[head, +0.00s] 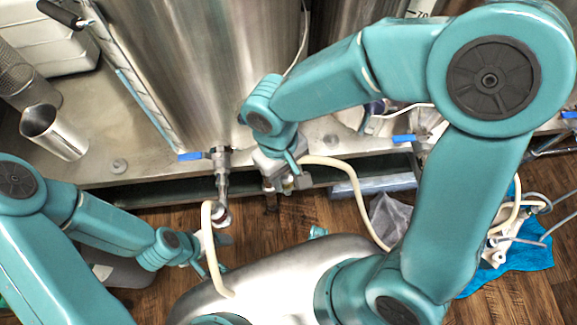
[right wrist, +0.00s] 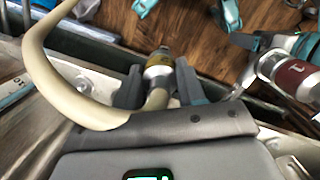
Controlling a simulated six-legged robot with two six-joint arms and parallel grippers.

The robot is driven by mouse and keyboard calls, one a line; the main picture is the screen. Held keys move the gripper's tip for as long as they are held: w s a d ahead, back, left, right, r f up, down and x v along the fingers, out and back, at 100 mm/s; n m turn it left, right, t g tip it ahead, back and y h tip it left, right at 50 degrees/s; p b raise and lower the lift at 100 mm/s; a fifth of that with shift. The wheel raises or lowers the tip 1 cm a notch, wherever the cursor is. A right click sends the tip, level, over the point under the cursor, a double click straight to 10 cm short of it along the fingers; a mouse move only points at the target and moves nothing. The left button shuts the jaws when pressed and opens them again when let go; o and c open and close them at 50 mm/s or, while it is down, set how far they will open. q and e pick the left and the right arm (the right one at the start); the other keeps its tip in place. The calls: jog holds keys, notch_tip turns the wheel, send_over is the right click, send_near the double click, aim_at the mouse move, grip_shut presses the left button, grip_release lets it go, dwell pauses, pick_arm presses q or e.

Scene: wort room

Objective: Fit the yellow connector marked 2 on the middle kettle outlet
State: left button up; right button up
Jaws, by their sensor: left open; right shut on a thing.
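My right gripper (head: 286,182) is shut on the yellow connector, which shows clearly in the right wrist view (right wrist: 158,66) as a yellow band with a metal end, between the two fingers. Its number cannot be read. A cream hose (head: 350,185) runs from it down to the right. The middle outlet's blue valve handle (head: 404,138) shows to the right of that gripper; the outlet's mouth is hidden behind my right arm. The gripper and connector are apart from it. My left gripper (head: 194,247) is open beside the hose hanging from the left outlet.
The left outlet (head: 221,165) carries a fitted connector, red in the right wrist view (right wrist: 297,78), with a cream hose (head: 211,250). A steel cup (head: 54,132) stands on the bench at left. A blue cloth (head: 515,268) and hoses lie at right.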

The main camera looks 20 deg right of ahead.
jog(key=shift+r+p, duration=2)
jog(key=shift+r, duration=0.3)
jog(key=shift+w, duration=0.15)
